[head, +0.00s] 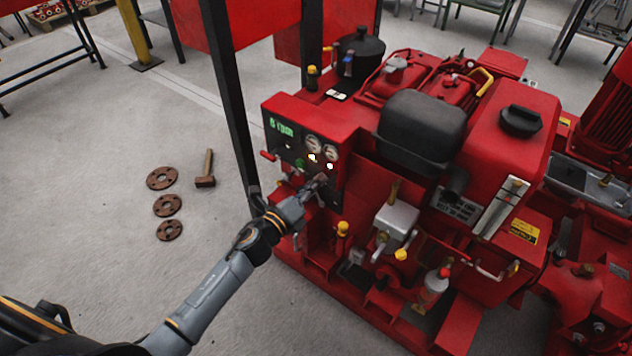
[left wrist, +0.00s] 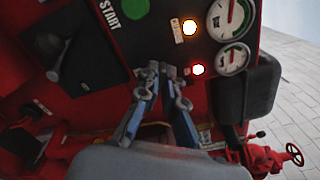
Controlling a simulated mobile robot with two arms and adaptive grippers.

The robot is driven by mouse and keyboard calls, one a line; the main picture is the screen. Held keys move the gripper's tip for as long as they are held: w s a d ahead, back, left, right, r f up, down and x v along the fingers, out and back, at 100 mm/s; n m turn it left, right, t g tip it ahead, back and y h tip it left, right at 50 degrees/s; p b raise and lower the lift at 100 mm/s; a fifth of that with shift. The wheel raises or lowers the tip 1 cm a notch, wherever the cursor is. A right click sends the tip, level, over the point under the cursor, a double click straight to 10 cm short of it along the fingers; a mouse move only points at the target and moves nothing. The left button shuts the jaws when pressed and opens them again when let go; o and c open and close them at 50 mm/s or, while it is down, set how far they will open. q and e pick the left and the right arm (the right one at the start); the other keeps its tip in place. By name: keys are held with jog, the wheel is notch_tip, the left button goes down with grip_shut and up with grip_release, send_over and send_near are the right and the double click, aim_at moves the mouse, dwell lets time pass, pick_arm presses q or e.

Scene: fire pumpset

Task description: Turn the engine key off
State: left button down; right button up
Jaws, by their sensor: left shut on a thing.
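The red pump engine's control panel (head: 285,140) has a dark face with a green display. My left gripper (head: 318,183) reaches its lower part from the left. In the left wrist view the gripper (left wrist: 160,74) has its fingertips close together against the dark panel, below the green START button (left wrist: 122,10). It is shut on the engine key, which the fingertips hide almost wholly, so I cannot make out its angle. A yellow lamp (left wrist: 190,27) and a red lamp (left wrist: 198,69) are lit beside two round gauges (left wrist: 232,57). My right gripper is not in view.
A dark post (head: 232,110) stands just left of the panel. Rusty flanges (head: 167,205) and a hammer (head: 206,170) lie on the floor to the left. Yellow-capped fittings (head: 342,228) and a grey box (head: 396,220) are right of my wrist.

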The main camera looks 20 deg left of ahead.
pick_arm(q)
jog(key=shift+n+p, duration=1.3)
jog(key=shift+n, duration=2.4)
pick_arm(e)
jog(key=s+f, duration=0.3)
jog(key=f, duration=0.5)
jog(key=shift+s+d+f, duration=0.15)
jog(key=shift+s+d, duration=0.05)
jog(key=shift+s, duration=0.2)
pick_arm(q)
jog(key=c, duration=1.5)
grip_release()
jog(key=shift+s, duration=0.1)
jog(key=v, duration=1.2)
